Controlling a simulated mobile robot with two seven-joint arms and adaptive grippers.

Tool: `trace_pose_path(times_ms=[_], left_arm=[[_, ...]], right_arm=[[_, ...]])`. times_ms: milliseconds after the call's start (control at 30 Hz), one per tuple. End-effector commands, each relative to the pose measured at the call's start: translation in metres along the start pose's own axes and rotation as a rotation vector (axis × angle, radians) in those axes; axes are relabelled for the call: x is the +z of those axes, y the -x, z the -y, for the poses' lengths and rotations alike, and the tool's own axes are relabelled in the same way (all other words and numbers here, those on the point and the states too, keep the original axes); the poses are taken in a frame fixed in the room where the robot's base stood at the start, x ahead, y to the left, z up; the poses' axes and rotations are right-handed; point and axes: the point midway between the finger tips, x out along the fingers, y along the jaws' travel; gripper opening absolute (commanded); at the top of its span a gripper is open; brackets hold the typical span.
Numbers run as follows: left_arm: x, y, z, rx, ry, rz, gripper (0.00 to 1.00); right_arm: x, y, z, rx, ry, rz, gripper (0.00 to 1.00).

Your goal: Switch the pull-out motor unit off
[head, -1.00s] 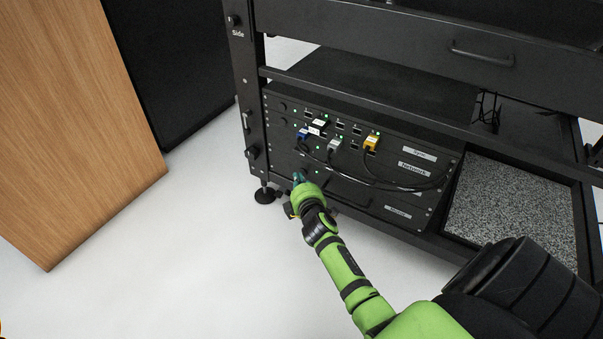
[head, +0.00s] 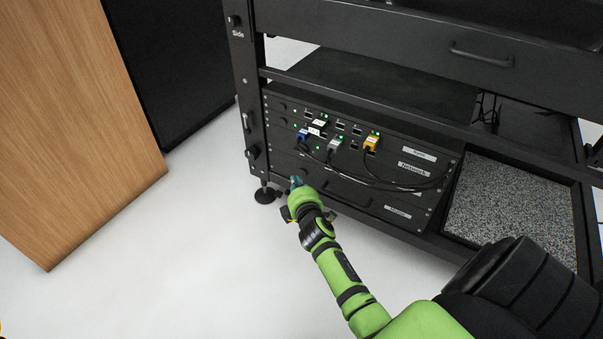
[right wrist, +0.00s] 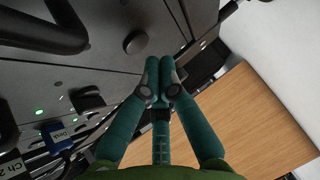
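The pull-out motor unit (head: 372,208) is the lowest black panel of the rack, with a small label at its right and a handle (head: 347,194). In the right wrist view its handle (right wrist: 45,25) is at upper left, and a round dark knob (right wrist: 136,42) stands on the panel. My right gripper (head: 295,181) is in front of the panel's left end. In the right wrist view the fingertips (right wrist: 160,66) are together with nothing seen between them, just beside the knob. I cannot tell whether they touch it.
Above are panels with green lights and plugged cables, including a blue plug (head: 303,135) and a yellow plug (head: 371,143). A second knob (right wrist: 87,98) shows in the right wrist view. A wooden cabinet (head: 75,120) stands left. The white floor (head: 190,260) in front is clear.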

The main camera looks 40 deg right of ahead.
Motion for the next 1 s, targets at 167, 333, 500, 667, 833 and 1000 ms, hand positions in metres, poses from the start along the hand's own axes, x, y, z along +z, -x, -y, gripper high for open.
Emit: trace_pose_path(times_ms=[167,333,500,667,833,1000], left_arm=[[0.0,0.0,0.0,0.0,0.0,0.0,0.4],[0.0,0.0,0.0,0.0,0.0,0.0,0.4],[0.0,0.002,0.0,0.0,0.0,0.0,0.4],[-0.001,0.003,0.0,0.0,0.0,0.0,0.4],[-0.001,0.003,0.0,0.0,0.0,0.0,0.4],[-0.001,0.003,0.0,0.0,0.0,0.0,0.4]], right_arm=[[-0.004,0.003,0.002,-0.001,-0.001,-0.001,0.0],[-0.014,0.015,0.007,-0.002,-0.002,-0.001,0.0],[-0.026,0.027,0.012,-0.002,-0.002,-0.001,0.0],[-0.035,0.037,0.016,-0.001,-0.001,-0.001,0.0],[-0.04,0.042,0.017,-0.001,0.0,0.0,0.0],[-0.04,0.042,0.017,0.0,0.001,0.0,0.0]])
